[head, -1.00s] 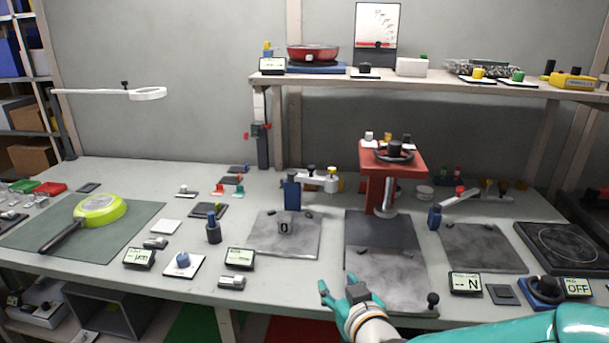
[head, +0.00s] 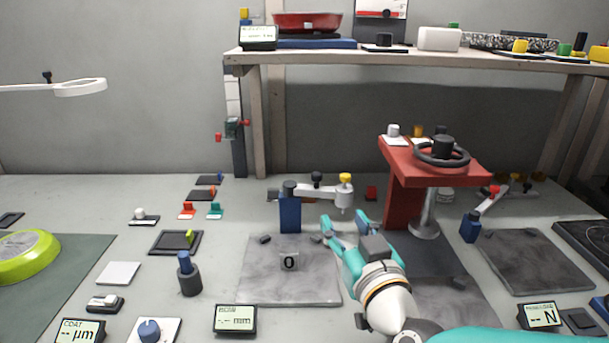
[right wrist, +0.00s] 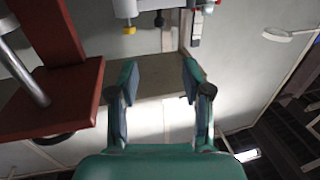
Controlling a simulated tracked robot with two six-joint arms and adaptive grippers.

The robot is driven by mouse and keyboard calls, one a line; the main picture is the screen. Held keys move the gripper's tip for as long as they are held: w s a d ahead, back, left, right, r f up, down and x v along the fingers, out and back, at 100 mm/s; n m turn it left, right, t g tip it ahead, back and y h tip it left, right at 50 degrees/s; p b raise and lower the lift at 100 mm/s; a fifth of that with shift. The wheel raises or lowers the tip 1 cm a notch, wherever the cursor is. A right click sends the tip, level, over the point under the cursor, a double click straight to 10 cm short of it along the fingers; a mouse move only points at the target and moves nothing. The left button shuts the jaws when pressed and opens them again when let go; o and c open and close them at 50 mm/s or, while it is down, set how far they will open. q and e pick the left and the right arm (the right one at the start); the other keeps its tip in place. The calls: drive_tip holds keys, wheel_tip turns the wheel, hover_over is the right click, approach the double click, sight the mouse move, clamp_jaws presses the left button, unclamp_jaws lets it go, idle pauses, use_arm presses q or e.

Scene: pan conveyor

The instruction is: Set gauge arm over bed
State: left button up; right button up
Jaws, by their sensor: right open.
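The gauge arm is a pale grey bar (head: 318,193) on a blue post (head: 290,212), with a black knob and a yellow-topped end (head: 345,182). It points right, behind the bed, a grey stone-like plate (head: 310,290) with a small "0" block (head: 289,262) on it. My right gripper (head: 344,222) is open and empty, its fingers pointing away towards the arm's yellow end, apart from it. In the right wrist view the fingers (right wrist: 158,78) are spread, and the gauge arm's yellow part (right wrist: 129,29) shows beyond them. My left gripper is out of view.
A red press (head: 405,195) with a black handwheel stands just right of my right gripper. A second blue-based arm (head: 470,227) stands by another plate (head: 540,265). A blue-topped knob post (head: 188,275) is left of the bed. A shelf (head: 420,60) spans above.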

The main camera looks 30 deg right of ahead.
drive_tip(key=w+p, duration=0.1)
drive_tip(key=p, duration=0.9)
approach(318, 178)
drive_tip(key=w, duration=0.2)
drive_tip(key=x, duration=0.8)
drive_tip(key=shift+d, duration=0.35)
drive_tip(key=shift+s, duration=0.1)
clamp_jaws()
